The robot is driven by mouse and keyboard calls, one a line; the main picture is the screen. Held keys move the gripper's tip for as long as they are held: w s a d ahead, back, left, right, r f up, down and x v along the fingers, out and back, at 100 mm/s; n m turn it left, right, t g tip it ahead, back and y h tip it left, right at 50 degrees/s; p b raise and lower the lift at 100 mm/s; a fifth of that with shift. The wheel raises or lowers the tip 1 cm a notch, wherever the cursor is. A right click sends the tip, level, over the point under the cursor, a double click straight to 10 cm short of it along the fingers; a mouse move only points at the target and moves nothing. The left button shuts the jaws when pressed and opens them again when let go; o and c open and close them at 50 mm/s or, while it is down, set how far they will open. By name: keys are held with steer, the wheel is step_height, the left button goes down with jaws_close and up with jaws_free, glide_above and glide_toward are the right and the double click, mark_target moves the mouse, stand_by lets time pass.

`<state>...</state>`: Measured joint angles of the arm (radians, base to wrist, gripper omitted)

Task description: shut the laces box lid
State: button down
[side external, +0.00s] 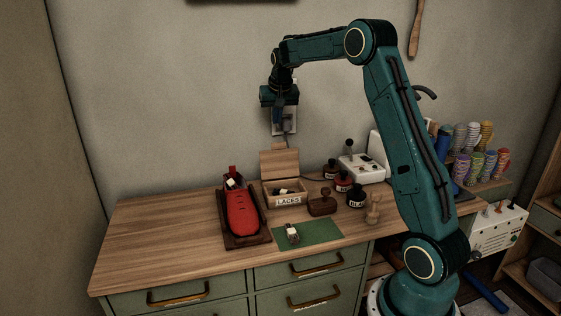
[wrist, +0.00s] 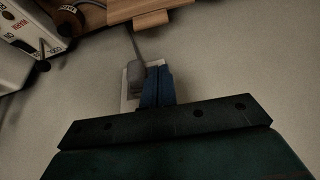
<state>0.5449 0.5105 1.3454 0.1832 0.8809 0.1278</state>
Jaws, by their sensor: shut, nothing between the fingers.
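The wooden laces box (side external: 289,200) stands on the bench top, with a "LACES" label on its front and small dark and pale items inside. Its lid (side external: 280,164) is open and stands up at the back edge. My gripper (side external: 277,131) is shut and empty, pointing down above the lid and close to the wall. In the wrist view my gripper's blue fingers (wrist: 157,70) are together, and a wooden piece that looks like the lid (wrist: 140,8) shows at the top edge, apart from the fingers.
A wall socket (side external: 291,124) with a plug and cord is behind my gripper. A red shoe-shaped item in a tray (side external: 241,212) is left of the box. A stamp-like brown block (side external: 322,205), dark jars (side external: 356,196) and a white device (side external: 362,168) are right. A green mat (side external: 315,233) lies in front.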

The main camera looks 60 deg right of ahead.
mark_target(275, 135)
steer(key=x, duration=0.8)
steer(key=shift+f, duration=0.3)
steer(key=shift+s+a+r, duration=0.3)
steer(key=shift+s+a, duration=0.3)
steer(key=shift+a, duration=0.1)
steer(key=shift+s+a+r, duration=0.3)
steer(key=shift+s+a, duration=0.35)
steer(key=shift+a, duration=0.05)
steer(key=shift+s+a, duration=0.15)
